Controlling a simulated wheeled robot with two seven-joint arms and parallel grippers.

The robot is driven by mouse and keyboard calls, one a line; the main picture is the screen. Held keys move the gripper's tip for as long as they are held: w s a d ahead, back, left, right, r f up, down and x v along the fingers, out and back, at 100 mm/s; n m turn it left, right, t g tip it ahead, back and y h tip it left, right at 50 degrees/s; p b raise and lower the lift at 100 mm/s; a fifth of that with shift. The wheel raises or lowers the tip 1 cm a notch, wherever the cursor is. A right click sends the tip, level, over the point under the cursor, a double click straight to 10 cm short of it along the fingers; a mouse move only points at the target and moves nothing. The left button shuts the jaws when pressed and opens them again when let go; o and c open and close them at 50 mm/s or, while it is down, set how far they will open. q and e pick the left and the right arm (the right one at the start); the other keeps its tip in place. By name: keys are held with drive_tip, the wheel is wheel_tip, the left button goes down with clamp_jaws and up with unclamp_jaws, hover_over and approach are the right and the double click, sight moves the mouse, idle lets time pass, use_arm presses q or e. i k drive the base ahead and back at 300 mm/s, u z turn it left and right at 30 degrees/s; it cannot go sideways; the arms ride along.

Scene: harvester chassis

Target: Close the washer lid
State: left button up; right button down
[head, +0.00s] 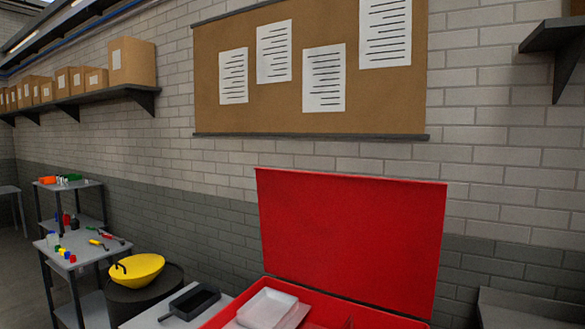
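A red box-shaped washer (217,319) stands at the bottom of the head view, right of centre. Its red lid (350,240) stands upright, open, along the far side of the box. Pale trays or panels (266,309) show inside the open box. The front and lower part of the box are cut off by the picture's bottom edge. Neither of my grippers is in view.
A black tray (190,302) lies on a light surface left of the box. A yellow bowl (137,270) sits on a dark drum (146,297). A grey tool cart (92,258) stands further left. A brick wall with a notice board (300,70) is behind.

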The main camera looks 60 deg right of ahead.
sight(375, 240)
drive_tip(key=z, duration=0.35)
drive_tip(key=i, duration=1.4)
drive_tip(key=z, duration=0.7)
